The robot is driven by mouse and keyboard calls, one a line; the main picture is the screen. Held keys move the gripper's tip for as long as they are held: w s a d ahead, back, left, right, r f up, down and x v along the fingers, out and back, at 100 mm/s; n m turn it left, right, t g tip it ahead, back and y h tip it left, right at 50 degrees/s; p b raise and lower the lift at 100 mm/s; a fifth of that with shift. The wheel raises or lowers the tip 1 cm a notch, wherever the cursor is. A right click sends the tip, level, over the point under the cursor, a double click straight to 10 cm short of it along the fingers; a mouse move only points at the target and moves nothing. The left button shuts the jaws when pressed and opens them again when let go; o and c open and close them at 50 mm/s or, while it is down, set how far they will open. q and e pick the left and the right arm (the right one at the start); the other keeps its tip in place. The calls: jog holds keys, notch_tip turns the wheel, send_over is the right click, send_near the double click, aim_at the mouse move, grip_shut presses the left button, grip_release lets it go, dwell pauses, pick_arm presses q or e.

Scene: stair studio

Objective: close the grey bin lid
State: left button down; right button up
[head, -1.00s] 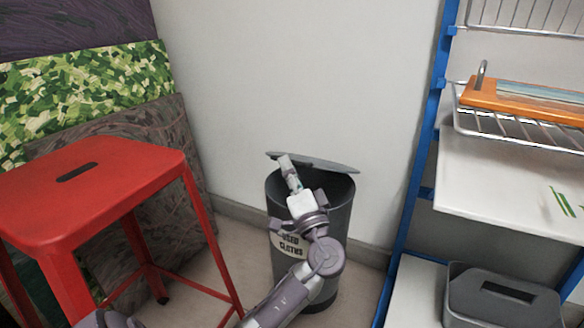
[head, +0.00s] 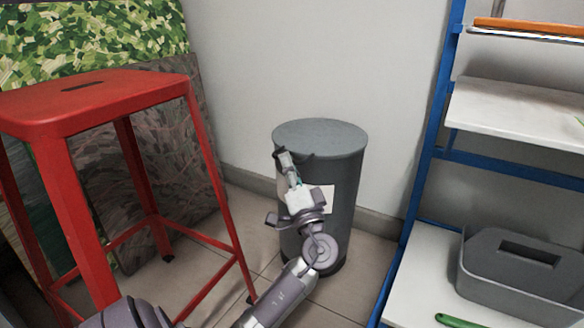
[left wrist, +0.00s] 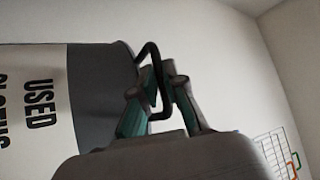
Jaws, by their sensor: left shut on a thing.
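The grey bin (head: 340,225) stands upright on the floor against the wall. Its round grey lid (head: 322,136) lies flat across the top, with no gap that I can see. My left gripper (head: 286,163) is at the front left of the rim, shut on the lid handle. In the left wrist view the dark, thin, bent handle (left wrist: 150,52) passes between the fingers beside the bin wall (left wrist: 98,88). The white label (left wrist: 35,100) there reads "USED", with a second word cut off. My arm partly covers the bin's front in the head view. My right gripper is not in view.
A red stool (head: 105,92) stands left of the bin, its legs close to my arm. A blue-framed shelf unit (head: 420,190) stands at the right, with a grey caddy (head: 520,285) and a green-handled item (head: 458,321) on its lower shelf. Patterned panels lean at the back left.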

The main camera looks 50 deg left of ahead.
pick_arm(q)
jog(key=shift+w+f+m+t, duration=0.3)
jog(key=shift+w+f, duration=0.05)
jog(key=shift+f, duration=0.25)
jog(key=c, duration=1.6)
grip_release()
jog(key=shift+h, duration=0.3)
jog(key=shift+o, duration=0.5)
jog(key=shift+w+f, duration=0.1)
jog(key=shift+f, duration=0.05)
notch_tip(320, 180, up, 11)
jog(key=shift+f, duration=0.15)
jog(key=shift+f, duration=0.1)
